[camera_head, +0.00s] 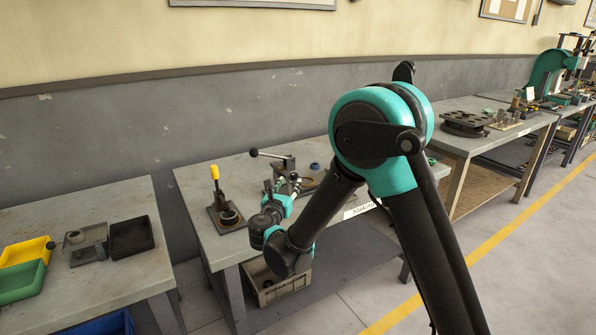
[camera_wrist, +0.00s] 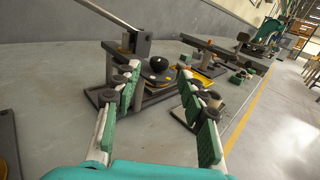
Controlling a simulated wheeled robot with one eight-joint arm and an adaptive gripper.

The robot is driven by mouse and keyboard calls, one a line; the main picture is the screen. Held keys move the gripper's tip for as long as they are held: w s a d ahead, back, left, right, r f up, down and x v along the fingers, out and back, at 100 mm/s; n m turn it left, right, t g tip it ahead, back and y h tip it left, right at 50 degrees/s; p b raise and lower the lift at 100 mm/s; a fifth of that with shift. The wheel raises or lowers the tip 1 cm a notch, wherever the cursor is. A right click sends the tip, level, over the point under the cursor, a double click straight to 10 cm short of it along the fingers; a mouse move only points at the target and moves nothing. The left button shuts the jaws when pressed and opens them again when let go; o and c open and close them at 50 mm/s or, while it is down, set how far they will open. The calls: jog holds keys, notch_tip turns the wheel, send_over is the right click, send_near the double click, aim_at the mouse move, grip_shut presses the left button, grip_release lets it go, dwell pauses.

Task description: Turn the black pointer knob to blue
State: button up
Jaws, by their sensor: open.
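My gripper (camera_wrist: 157,72) is open, with its two green-padded fingers spread apart and nothing between the pads. Beyond the fingertips, in the gap between them in the wrist view, is a small round black part (camera_wrist: 158,63) on a dark base; it may be the black pointer knob. It is too small to tell its pointer or the setting it points at, and I see no blue mark beside it. In the head view my gripper (camera_head: 287,190) is low over the middle bench, partly hidden by my arm. The knob cannot be made out there.
The middle bench (camera_head: 212,179) holds a yellow-handled tool (camera_head: 215,182) at left, a black-knobbed lever device (camera_head: 272,157) and a small blue ring (camera_head: 314,167) at the back. In the wrist view a long lever (camera_wrist: 108,16) rises left of the fingers. Bare bench top lies in front.

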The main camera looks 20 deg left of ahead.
jog(key=w, duration=1.1)
jog(key=shift+a, duration=0.45)
jog(key=shift+w, duration=0.1)
grip_shut()
